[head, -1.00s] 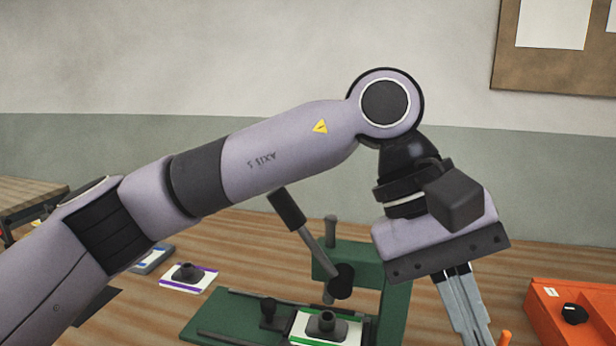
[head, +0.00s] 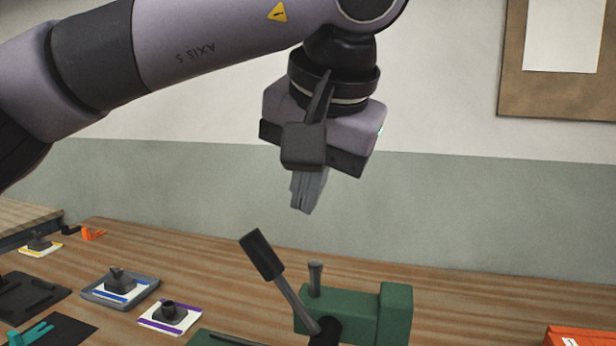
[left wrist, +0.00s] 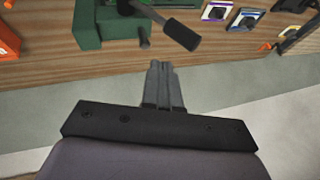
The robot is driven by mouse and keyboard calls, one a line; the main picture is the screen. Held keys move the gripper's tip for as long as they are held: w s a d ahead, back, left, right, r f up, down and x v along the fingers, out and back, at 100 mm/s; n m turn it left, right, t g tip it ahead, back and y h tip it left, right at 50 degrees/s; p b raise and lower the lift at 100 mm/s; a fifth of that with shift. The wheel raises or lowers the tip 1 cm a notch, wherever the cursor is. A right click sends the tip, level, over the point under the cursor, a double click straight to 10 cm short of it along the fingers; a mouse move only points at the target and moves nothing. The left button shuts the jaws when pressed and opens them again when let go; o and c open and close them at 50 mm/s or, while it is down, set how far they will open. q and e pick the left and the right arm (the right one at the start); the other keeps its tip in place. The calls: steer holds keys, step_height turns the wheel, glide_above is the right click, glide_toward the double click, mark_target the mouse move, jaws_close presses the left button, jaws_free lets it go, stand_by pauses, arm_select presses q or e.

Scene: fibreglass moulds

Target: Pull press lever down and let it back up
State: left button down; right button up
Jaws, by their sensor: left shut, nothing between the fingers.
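The green press (head: 350,312) stands on the wooden table at the bottom of the head view. Its lever (head: 280,285) has a black grip and tilts up to the left; the grip is the upper end. My left gripper (head: 302,208) is shut and empty, pointing down, above and a little right of the lever grip in the head view, apart from it. In the left wrist view the press (left wrist: 100,24) and the black lever grip (left wrist: 183,35) show beyond the shut fingers (left wrist: 158,66). My right gripper is not in view. The lower press is cut off in the head view.
A purple-edged card with a dark mould (head: 168,314) and a grey tray (head: 120,287) lie left of the press. An orange box (head: 580,336) is at the right edge. A wall stands behind.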

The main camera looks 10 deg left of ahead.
arm_select(q)
glide_above(279, 279)
steer(key=d, duration=0.3)
step_height(279, 279, down, 5)
steer(key=shift+a+f, duration=0.55)
steer(key=shift+a, duration=0.2)
steer(key=shift+a+f, duration=0.55)
steer(key=shift+a, duration=0.2)
